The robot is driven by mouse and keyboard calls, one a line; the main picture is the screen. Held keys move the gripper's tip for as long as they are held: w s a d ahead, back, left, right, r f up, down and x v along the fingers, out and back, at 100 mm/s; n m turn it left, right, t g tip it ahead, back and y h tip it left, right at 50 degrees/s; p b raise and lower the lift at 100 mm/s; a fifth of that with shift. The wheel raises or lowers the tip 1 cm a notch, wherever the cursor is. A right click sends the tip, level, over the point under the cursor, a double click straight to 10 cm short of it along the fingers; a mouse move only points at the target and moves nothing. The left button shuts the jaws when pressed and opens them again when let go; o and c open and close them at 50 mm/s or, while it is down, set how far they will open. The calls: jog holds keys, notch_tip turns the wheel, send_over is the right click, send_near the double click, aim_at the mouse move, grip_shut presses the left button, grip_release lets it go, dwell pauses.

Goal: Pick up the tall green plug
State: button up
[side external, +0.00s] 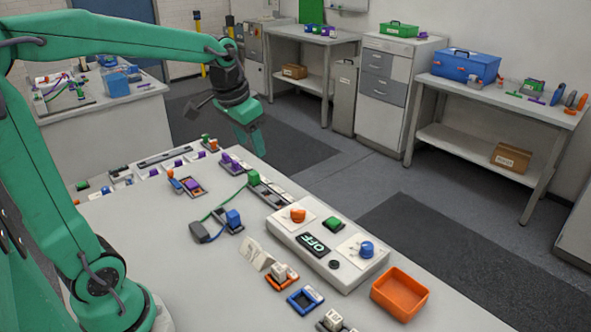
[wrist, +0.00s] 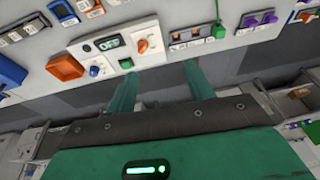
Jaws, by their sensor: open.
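A green plug (side external: 253,177) stands at the end of a row of sockets (side external: 270,194) near the far edge of the table. A green cable leads from beside it toward a dark block. In the wrist view a green plug (wrist: 218,31) shows near the top, at the end of a socket strip. My gripper (side external: 248,143) hangs in the air near the table's far edge, above the plug in the side picture and apart from it. In the wrist view its two fingers (wrist: 160,76) are spread with nothing between them.
A white control panel (side external: 330,256) with an OFF display, orange and blue knobs and a green button stands nearby. A blue plug (side external: 234,217), a purple plug (side external: 228,159) and an orange tray (side external: 400,293) are also on the table. The front left tabletop is clear.

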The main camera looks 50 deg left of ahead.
jog(key=w+a+f+g, duration=0.2)
jog(key=w+a+f, duration=0.3)
jog(key=w+a, duration=0.3)
jog(key=g, duration=0.1)
send_over(253, 173)
jog(key=shift+h, duration=0.3)
jog(key=f, duration=1)
jog(key=shift+d+f, duration=0.35)
jog(key=shift+d, duration=0.05)
jog(key=shift+w+a+f, duration=0.1)
jog(key=shift+a+f, duration=0.1)
jog(key=shift+f, duration=0.05)
jog(key=shift+a+f, duration=0.2)
jog(key=shift+f, duration=3.7)
jog(key=c, duration=1.1)
jog(key=shift+r, duration=0.2)
